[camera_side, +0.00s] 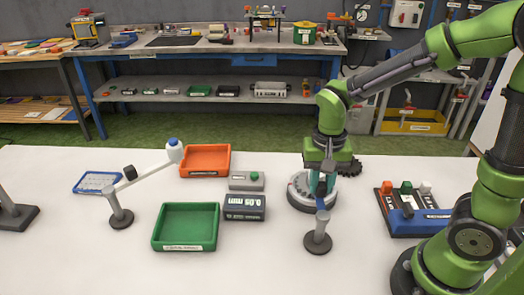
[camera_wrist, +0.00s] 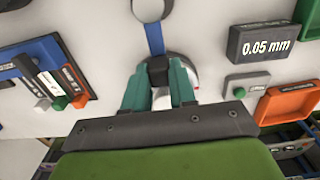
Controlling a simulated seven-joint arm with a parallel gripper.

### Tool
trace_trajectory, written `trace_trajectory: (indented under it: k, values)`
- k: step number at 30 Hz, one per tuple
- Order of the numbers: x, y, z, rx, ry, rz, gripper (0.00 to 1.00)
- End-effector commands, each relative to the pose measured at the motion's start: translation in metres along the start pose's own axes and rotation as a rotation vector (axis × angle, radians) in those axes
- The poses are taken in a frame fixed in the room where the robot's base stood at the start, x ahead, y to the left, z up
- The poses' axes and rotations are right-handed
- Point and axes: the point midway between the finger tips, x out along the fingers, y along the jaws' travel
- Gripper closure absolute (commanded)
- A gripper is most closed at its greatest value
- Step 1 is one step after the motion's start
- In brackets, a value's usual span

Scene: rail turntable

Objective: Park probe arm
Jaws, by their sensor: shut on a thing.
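A blue arm (camera_wrist: 154,38) runs from a grey post (camera_side: 318,238) to a black block (camera_wrist: 158,72). My gripper (camera_wrist: 158,84) is shut on this block, low over the white round turntable (camera_side: 299,191). I cannot tell which arm is called the probe arm.
A dark box reading 0.05 mm (camera_side: 244,208), a grey button box (camera_side: 246,181), an orange tray (camera_side: 205,148) and a green tray (camera_side: 154,236) lie left of the turntable. A blue switch panel (camera_side: 402,231) lies right.

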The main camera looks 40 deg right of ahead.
Motion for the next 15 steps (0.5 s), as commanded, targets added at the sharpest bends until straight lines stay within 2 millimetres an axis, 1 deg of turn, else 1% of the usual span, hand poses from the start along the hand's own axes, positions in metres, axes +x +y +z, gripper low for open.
trace_trajectory:
  k: [8,15]
  values:
    - [0.0,-0.009,0.001,-0.141,0.0,0.001,1.0]
    - [0.0,-0.022,0.004,-0.356,0.0,0.001,1.0]
